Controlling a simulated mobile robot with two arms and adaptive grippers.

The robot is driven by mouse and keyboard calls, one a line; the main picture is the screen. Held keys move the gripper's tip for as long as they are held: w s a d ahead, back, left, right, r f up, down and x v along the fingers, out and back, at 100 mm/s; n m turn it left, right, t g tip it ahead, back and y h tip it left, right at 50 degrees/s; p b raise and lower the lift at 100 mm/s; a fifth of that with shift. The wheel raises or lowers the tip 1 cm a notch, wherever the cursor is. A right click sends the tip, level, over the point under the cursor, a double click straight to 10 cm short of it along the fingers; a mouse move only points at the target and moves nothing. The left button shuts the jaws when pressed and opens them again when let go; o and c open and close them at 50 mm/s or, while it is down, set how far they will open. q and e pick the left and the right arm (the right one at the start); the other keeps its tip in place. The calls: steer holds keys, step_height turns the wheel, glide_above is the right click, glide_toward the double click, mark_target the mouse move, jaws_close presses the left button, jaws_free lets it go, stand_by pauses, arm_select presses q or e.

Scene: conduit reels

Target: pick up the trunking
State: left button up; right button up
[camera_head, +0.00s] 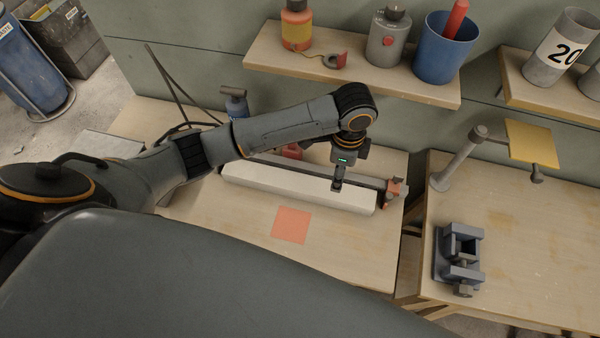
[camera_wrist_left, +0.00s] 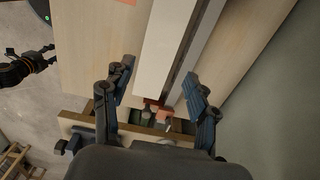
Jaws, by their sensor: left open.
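The trunking is a long white bar (camera_head: 290,188) lying on the left workbench. It also shows in the left wrist view (camera_wrist_left: 163,50), running up the picture between the fingers. My left gripper (camera_head: 337,185) is open and points down over the bar, nearer its right end. In the left wrist view its two fingers (camera_wrist_left: 158,88) stand apart, one on each side of the bar; I cannot tell whether they touch it. A dark arm part at the left edge of that view looks like my right arm; its fingers are unclear.
A grey rail with a red-orange clamp (camera_head: 394,188) runs behind the bar. An orange square (camera_head: 291,225) lies in front. A vise (camera_head: 459,258) and a stand with a yellow plate (camera_head: 532,143) are on the right bench. A shelf (camera_head: 280,62) with containers hangs above.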

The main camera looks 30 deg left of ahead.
arm_select(q)
step_height(320, 180, down, 5)
steer(key=shift+r, duration=0.1)
steer(key=shift+w+f, duration=0.1)
steer(key=shift+f, duration=0.3)
steer(key=shift+f+p, duration=0.35)
steer(key=shift+f, duration=0.25)
step_height(320, 180, down, 4)
steer(key=shift+d+r+p, duration=0.15)
steer(key=shift+r+p, duration=0.05)
steer(key=shift+p, duration=0.2)
steer(key=shift+f, duration=0.4)
steer(key=shift+c, duration=0.2)
steer(key=c, duration=1.1)
arm_select(e)
steer(key=shift+s+r, duration=0.55)
steer(key=shift+r, duration=0.2)
